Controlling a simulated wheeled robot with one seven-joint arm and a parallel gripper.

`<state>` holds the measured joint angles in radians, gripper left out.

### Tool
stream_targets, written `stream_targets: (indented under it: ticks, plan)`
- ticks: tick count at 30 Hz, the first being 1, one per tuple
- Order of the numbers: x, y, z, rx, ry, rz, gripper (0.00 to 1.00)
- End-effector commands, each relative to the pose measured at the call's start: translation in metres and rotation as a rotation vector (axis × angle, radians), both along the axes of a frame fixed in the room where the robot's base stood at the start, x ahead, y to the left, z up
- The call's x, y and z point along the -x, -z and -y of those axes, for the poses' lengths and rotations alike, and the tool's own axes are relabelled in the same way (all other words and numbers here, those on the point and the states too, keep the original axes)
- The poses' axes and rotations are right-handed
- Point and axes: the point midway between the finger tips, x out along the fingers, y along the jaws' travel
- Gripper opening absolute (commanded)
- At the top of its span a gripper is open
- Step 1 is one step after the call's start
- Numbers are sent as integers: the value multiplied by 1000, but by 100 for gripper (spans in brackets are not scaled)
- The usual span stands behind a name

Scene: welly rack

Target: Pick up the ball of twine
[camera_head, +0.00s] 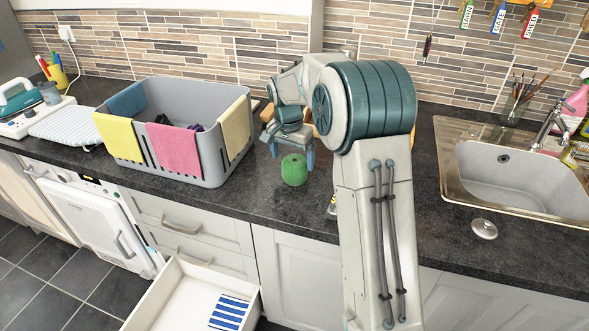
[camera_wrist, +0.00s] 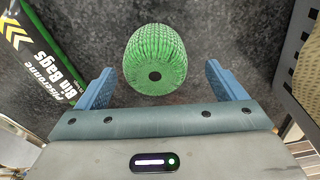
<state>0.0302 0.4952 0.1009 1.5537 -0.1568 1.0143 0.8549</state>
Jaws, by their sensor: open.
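The ball of twine (camera_head: 294,170) is green and round and sits on the dark worktop, right of the grey basket. In the wrist view the ball of twine (camera_wrist: 156,60) shows a dark hole in its near face. My gripper (camera_head: 291,150) is just above and behind the ball in the head view. In the wrist view my gripper (camera_wrist: 160,75) is open, with one blue finger toward each side of the ball. Gaps show between the fingers and the twine, and nothing is held.
The grey basket (camera_head: 213,169) with cloths over its rim stands close left of the ball. A bin bags pack (camera_wrist: 38,60) lies left in the wrist view. The sink (camera_head: 520,180) is at the right. An open drawer (camera_head: 180,300) juts out below the worktop.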

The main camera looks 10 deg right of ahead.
Motion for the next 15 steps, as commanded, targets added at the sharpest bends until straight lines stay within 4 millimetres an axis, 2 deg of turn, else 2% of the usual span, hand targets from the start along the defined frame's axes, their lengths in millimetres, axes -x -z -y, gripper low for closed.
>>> stream_targets:
  ticks: [5,12,15]
  plan:
    - [1,15,4,0,0,-4,91]
    - [0,49,8,0,-1,-2,91]
    - [-1,53,8,-1,0,1,91]
